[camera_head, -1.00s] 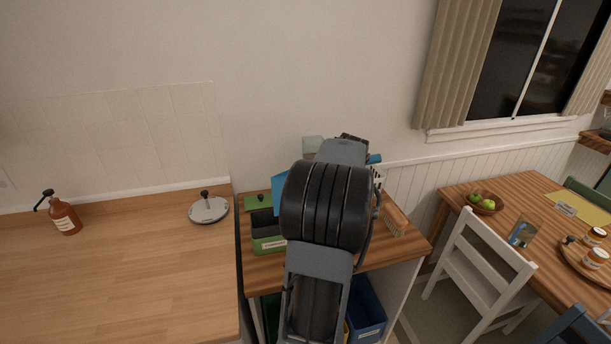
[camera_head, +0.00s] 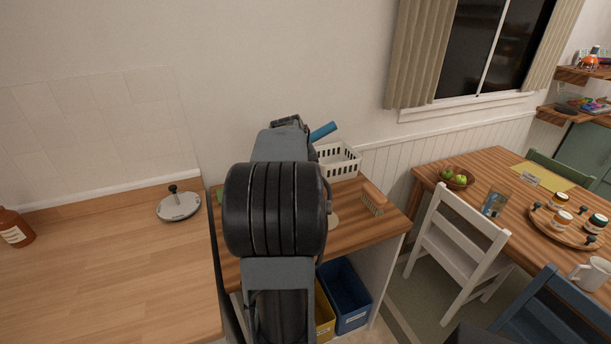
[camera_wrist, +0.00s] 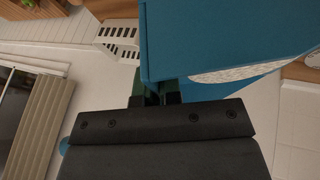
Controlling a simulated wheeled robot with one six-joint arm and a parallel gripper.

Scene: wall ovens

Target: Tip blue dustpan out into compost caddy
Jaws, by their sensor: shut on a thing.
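The blue dustpan (camera_wrist: 220,35) fills the upper right of the wrist view, tilted. A pale, grainy patch (camera_wrist: 235,73) shows along its lower edge. My gripper (camera_wrist: 157,92) is shut on the dustpan. In the head view my gripper (camera_head: 290,122) is above the wooden side bench, mostly behind my arm. The dustpan's blue handle (camera_head: 323,131) sticks out to its right, slanting up, and the pan itself is hidden there. The compost caddy is hidden behind my arm; only a sliver of green (camera_head: 221,195) shows left of the arm.
A white basket (camera_head: 338,160) and a wooden brush (camera_head: 373,199) are on the side bench (camera_head: 375,235). A blue bin (camera_head: 345,296) and a yellow bin (camera_head: 324,315) stand below.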

